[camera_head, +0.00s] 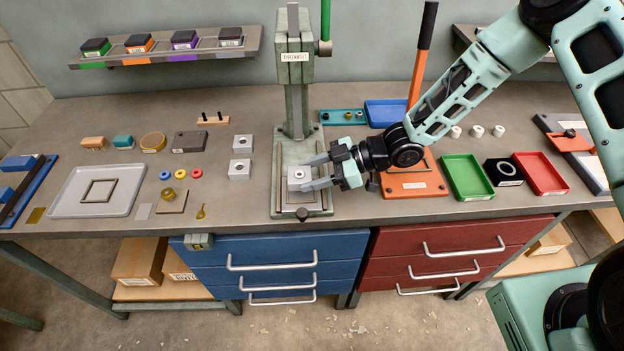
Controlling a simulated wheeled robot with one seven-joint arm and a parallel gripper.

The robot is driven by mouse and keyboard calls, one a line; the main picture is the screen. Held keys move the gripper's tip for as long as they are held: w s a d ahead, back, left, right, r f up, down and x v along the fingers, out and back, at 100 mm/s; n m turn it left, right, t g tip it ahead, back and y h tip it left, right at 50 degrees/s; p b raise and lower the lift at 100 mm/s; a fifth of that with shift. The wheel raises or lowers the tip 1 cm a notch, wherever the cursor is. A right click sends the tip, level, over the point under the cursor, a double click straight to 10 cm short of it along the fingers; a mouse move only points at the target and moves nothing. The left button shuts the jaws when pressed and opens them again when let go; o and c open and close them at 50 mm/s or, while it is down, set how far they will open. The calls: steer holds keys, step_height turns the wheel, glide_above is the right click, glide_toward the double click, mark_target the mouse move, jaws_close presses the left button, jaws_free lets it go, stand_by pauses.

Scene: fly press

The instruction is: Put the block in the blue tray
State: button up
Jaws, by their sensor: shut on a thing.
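A light grey block (297,175) with a round hole in its top is at the bed of the fly press (293,75). My gripper (307,172) reaches in from the right, with one finger on the far side of the block and one on the near side. It is shut on the block; whether the block touches the press bed I cannot tell. The blue tray (386,113) lies at the back of the bench, right of the press column, and looks empty. Part of its right side is near the orange lever.
An orange lever tool (412,182) with a tall handle stands right of my gripper. A green tray (466,177) and a red tray (540,173) lie farther right. A grey tray (122,205) holds a square frame at left.

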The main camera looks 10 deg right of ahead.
steer(key=shift+f+p, duration=0.4)
steer(key=shift+f, duration=1.1)
steer(key=shift+f, duration=0.1)
steer(key=shift+f, duration=0.15)
steer(key=o, duration=1.1)
